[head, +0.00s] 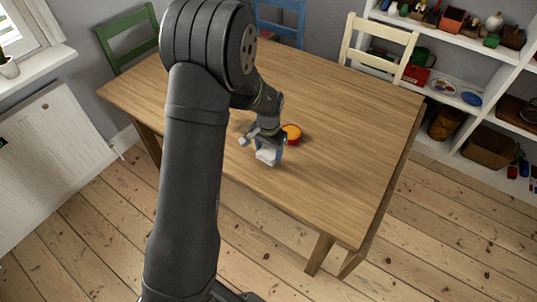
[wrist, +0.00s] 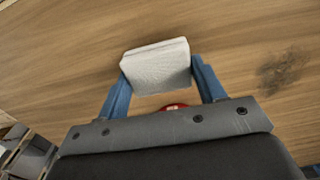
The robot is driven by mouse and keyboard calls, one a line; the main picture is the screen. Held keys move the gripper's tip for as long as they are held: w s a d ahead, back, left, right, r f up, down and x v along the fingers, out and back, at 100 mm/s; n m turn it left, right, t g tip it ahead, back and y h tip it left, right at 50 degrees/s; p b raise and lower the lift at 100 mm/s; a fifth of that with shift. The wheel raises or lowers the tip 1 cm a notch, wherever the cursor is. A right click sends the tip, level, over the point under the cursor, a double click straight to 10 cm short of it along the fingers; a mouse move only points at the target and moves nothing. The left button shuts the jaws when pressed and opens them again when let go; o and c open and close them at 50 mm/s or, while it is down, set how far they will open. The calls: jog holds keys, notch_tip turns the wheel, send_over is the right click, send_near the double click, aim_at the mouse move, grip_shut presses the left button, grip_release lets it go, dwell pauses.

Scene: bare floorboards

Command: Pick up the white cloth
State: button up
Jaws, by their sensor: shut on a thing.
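The white cloth (wrist: 157,67) is a folded, pale rectangular pad. In the wrist view it sits between the two blue fingers of my gripper (wrist: 160,88), which are shut on its left and right sides. In the head view the cloth (head: 266,156) shows at the tip of my gripper (head: 266,149), near the front edge of the wooden table (head: 340,150). I cannot tell whether the cloth touches the tabletop.
A round red container with an orange top (head: 291,133) stands just behind and right of my gripper. A dark smudge (wrist: 283,69) marks the wood. Green (head: 130,40), blue (head: 280,18) and cream (head: 378,45) chairs surround the table. The tabletop's right side is clear.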

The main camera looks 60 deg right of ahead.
jog(key=s+a+r, duration=0.2)
jog(key=s+r, duration=0.6)
jog(key=s, duration=0.3)
jog(key=shift+s+a+r, duration=0.15)
jog(key=shift+s, duration=0.05)
